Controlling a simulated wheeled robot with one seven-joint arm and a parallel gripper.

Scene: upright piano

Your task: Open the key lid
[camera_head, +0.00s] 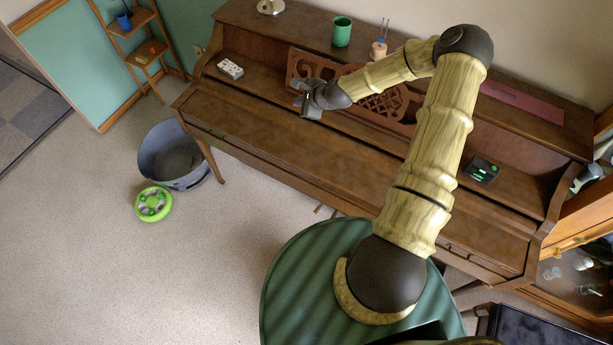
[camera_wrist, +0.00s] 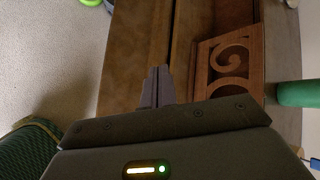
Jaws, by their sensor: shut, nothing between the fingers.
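The brown wooden upright piano (camera_head: 240,110) stands against the back wall. Its key lid (camera_head: 330,155) is a long flat brown panel along the front, and no keys show. The lid's surface also shows in the wrist view (camera_wrist: 130,50). My gripper (camera_head: 304,100) is above the back part of the lid, in front of the carved music stand (camera_head: 378,103). In the wrist view my gripper (camera_wrist: 157,75) has its fingers together and empty, over the dark line behind the lid. I cannot tell whether the fingertips touch the wood.
A white box (camera_head: 230,69) and a dark device with green lights (camera_head: 482,170) sit on the piano. A green cup (camera_head: 342,31) and a diffuser (camera_head: 379,48) stand on top. A grey metal tub (camera_head: 165,160) and a green round toy (camera_head: 153,204) are on the floor at left. Carpet (camera_head: 90,255) is clear.

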